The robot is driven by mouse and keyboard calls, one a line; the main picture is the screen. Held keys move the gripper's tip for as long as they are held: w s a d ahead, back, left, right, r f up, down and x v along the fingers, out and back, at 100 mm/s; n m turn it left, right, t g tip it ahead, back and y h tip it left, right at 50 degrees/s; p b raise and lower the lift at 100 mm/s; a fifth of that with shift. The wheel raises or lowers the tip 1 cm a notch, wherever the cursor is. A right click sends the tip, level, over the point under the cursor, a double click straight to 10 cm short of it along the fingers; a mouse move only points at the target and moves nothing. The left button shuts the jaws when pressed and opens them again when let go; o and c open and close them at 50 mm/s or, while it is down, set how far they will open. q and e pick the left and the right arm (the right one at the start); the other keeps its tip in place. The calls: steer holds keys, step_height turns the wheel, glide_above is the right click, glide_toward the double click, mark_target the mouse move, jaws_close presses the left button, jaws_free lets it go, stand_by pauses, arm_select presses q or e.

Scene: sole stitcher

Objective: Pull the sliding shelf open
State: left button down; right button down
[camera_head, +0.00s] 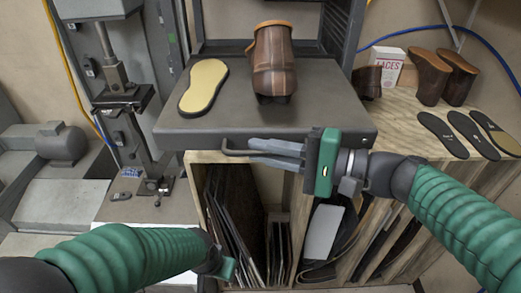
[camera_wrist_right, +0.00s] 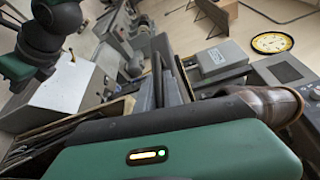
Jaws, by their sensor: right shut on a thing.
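The sliding shelf (camera_head: 330,112) is a dark grey slab in the middle of the head view. A brown boot (camera_head: 273,65) and a tan sole (camera_head: 204,86) rest on it. A dark bar handle (camera_head: 236,152) runs along its front edge. My right gripper (camera_head: 262,150) comes in from the right and is shut on the handle; its fingers hide part of the bar. The right wrist view shows its green body close up, with the boot (camera_wrist_right: 262,100) beside it. My left gripper (camera_head: 222,268) is low at the left, away from the shelf, and its fingers are hardly visible.
A wooden bench (camera_head: 408,112) on the right holds brown boots (camera_head: 430,76), dark soles (camera_head: 440,134) and a laces box (camera_head: 382,66). Under the shelf, open compartments hold upright sheets (camera_head: 235,215). A grey machine column (camera_head: 120,80) stands on the left.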

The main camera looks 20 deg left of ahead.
steer(key=c, duration=1.6)
jaws_free()
steer(key=shift+w+d, duration=0.15)
steer(key=shift+d, duration=0.1)
steer(key=shift+o, duration=0.5)
steer(key=shift+d, duration=0.25)
arm_select(q)
steer(key=shift+w+d, duration=0.1)
steer(key=shift+d, duration=0.4)
steer(key=shift+a, duration=0.2)
arm_select(e)
steer(key=shift+a, duration=0.2)
